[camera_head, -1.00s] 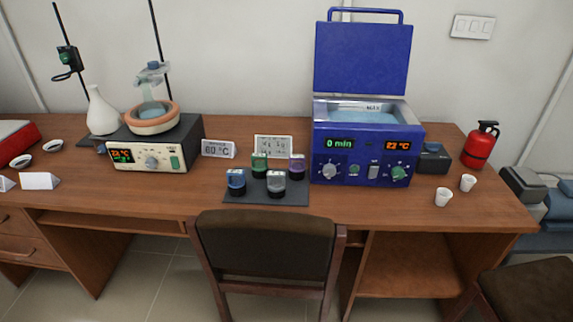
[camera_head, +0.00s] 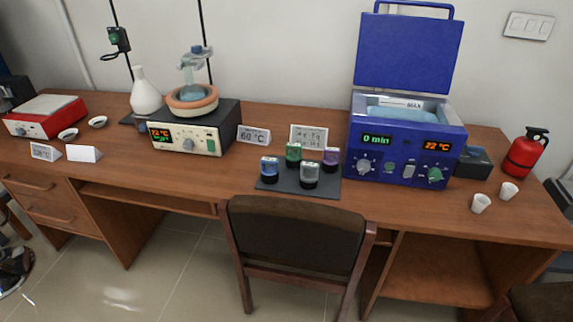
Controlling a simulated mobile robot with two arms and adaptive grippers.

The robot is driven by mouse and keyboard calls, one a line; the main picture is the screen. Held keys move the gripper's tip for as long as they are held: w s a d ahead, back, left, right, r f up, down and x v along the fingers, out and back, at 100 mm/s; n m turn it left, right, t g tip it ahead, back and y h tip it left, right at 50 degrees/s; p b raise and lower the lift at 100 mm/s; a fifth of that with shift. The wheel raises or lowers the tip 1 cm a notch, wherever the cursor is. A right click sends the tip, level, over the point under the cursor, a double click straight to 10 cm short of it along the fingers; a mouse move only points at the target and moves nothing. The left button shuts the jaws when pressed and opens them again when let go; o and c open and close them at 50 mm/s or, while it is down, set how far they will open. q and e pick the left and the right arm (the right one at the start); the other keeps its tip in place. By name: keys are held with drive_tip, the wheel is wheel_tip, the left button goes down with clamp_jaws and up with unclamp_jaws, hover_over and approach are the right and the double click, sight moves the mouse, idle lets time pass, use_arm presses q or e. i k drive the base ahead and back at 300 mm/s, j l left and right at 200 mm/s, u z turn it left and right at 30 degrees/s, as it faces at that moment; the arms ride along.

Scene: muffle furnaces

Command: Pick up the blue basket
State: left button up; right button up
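No thing that I can clearly tell as a blue basket shows. A small blue-topped container (camera_head: 269,168) stands at the left front of a dark mat (camera_head: 303,192) near the middle of the table. Beside it on the mat stand a green one (camera_head: 293,153), a clear or grey one (camera_head: 309,174) and a purple one (camera_head: 331,158). Whether these small items are baskets or jars is too small to tell. A blue bath (camera_head: 405,160) with its lid up stands to the right, with something pale blue inside. Neither of my grippers is in view.
A brown chair (camera_head: 295,240) stands against the wooden table's front edge. A heater with a round bowl (camera_head: 192,101), a white flask (camera_head: 145,93) and a red device (camera_head: 45,116) are left. White cups (camera_head: 480,204) and a red extinguisher (camera_head: 525,153) are right.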

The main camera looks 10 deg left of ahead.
sight(270, 173)
drive_tip(key=i+j+z, duration=0.15)
drive_tip(key=j+z, duration=0.2)
drive_tip(key=j, duration=0.45)
drive_tip(key=j+z, duration=0.35)
drive_tip(key=j, duration=0.4)
drive_tip(key=i, duration=0.05)
